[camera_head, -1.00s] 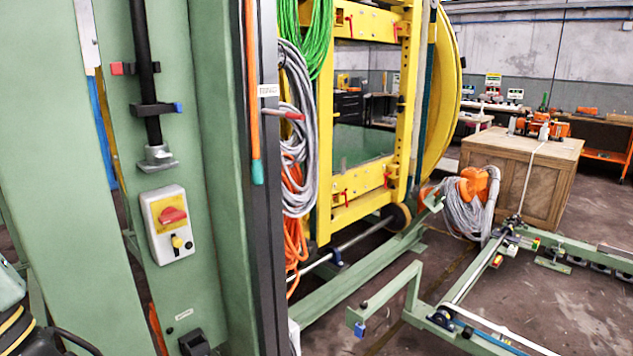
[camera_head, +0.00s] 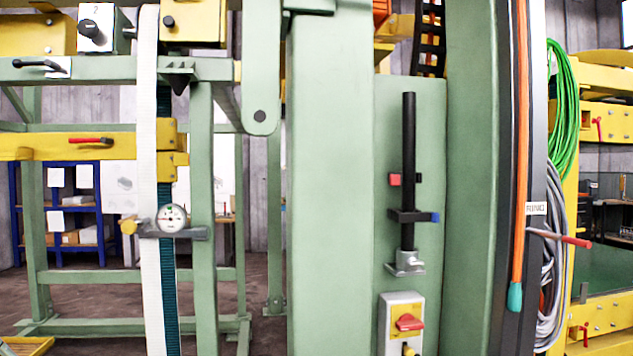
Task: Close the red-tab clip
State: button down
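The red-tab clip (camera_head: 395,179) is a small black clip with a red tab on its left side. The rod's foot stands in a grey metal bracket (camera_head: 408,264). My gripper is not in view.
A switch box with a red knob (camera_head: 409,323) is below the rod. A green column (camera_head: 330,180) stands left of the panel, and another green post (camera_head: 472,180) stands to its right. An orange tube (camera_head: 521,150) and cables (camera_head: 552,250) hang farther right. A gauge (camera_head: 171,218) is at left.

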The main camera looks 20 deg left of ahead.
aim_at(394, 179)
jog(key=u, duration=0.15)
jog(key=i+l+z, duration=0.1)
jog(key=l, duration=0.35)
jog(key=l+z, duration=0.1)
jog(key=l, duration=0.4)
jog(key=i+l+z, duration=0.1)
jog(key=l, duration=0.35)
jog(key=i, duration=0.1)
